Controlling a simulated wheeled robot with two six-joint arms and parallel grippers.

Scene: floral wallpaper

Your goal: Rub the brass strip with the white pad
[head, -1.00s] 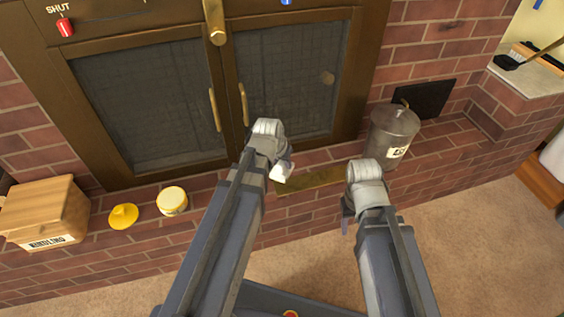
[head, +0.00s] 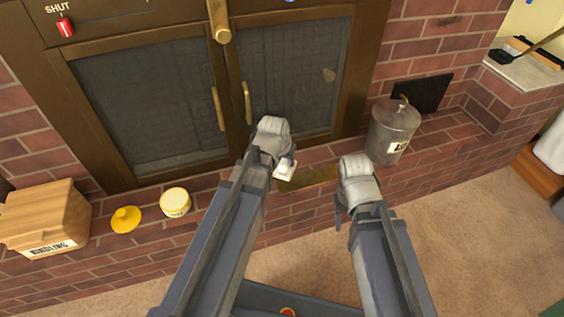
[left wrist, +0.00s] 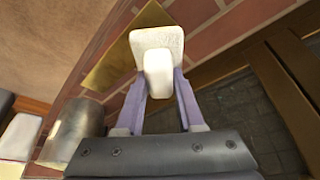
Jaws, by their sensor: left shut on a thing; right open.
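The brass strip (head: 315,180) lies along the brick ledge below the fireplace doors. It also shows in the left wrist view (left wrist: 112,62). My left gripper (head: 277,162) is shut on the white pad (head: 286,169), at the strip's left end. In the left wrist view the pad (left wrist: 157,42) is a pale slab with a raised block between my fingers, overlapping one end of the strip. I cannot tell whether the pad touches the brass. My right gripper (head: 341,212) is open and empty near the strip's right end. My arms hide part of the ledge.
A grey lidded metal bin (head: 393,133) stands right of the strip. A yellow tin (head: 175,203), a yellow lid (head: 126,219) and a wooden kindling box (head: 43,218) are on the left. Dark glass doors (head: 150,110) with brass handles rise behind the ledge.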

